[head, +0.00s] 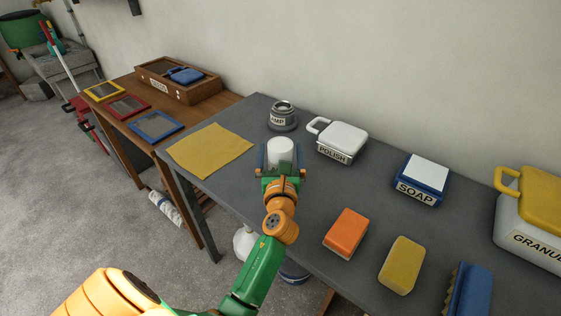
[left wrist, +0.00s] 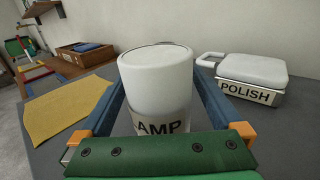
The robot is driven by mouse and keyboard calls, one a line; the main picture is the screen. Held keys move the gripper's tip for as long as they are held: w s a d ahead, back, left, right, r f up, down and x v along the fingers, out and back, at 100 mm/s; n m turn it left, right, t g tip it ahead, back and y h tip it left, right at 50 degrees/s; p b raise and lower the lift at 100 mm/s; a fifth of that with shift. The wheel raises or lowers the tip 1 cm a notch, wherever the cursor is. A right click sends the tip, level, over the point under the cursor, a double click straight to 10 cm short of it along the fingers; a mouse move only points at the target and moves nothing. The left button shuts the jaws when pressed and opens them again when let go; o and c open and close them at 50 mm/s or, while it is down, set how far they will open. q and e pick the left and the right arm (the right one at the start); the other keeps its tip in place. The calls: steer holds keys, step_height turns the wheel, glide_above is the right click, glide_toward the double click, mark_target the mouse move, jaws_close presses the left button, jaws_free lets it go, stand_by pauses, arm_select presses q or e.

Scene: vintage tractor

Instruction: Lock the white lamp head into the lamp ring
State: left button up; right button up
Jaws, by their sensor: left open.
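The white lamp head (head: 281,150) is a white cylinder standing upright near the table's far left part. In the left wrist view the lamp head (left wrist: 157,80) fills the middle, with a greyer lower band lettered "AMP". My left gripper (head: 281,160) is open, with one blue finger on each side of the lamp head; whether they touch it is unclear. The lamp ring (head: 282,117), a round grey metal holder with a dark opening and a label, stands just beyond it near the back edge. The ring does not show in the left wrist view, apparently hidden behind the lamp head. My right gripper is out of view.
On the grey table (head: 235,205), a white POLISH box (head: 343,137) stands right of the ring, with a yellow cloth (head: 211,149) to the left. The SOAP box (head: 420,180), orange sponge (head: 346,232), yellow sponge (head: 402,264) and GRANULES container (head: 530,215) are further right.

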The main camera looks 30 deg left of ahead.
arm_select(q)
steer(key=shift+w+a+f, duration=0.2)
steer(key=shift+w+a, duration=0.25)
steer(key=shift+w, duration=0.2)
steer(key=shift+s+d+r, duration=0.1)
steer(key=c, duration=1.5)
